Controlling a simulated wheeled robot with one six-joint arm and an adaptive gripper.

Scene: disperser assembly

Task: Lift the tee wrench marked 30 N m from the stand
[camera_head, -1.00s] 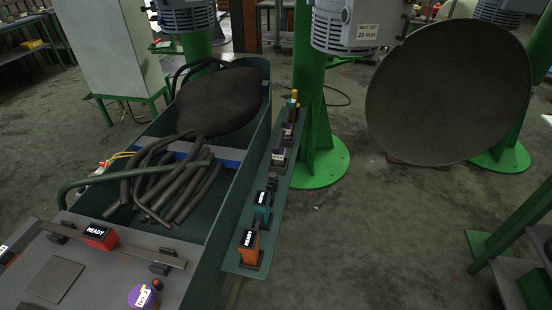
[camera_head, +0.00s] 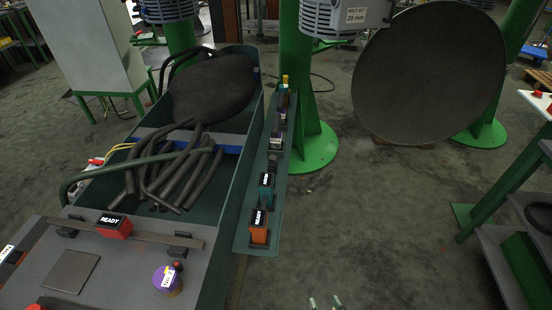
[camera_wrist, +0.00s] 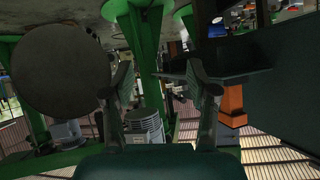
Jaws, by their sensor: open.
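I cannot make out a tee wrench marked 30 N m, or its stand, in either view. A purple round piece (camera_head: 168,281) with a white label too small to read sits on the cart's grey front top. My gripper (camera_wrist: 160,92) is open, with nothing between its fingers in the wrist view. Its tips just show at the bottom edge of the head view (camera_head: 325,303).
The green cart (camera_head: 222,205) holds dark hoses. A green column (camera_head: 298,90) stands behind it, and a large dark disc (camera_head: 430,75) is at upper right. A green-legged table (camera_head: 500,225) stands at right. The floor between cart and table is clear.

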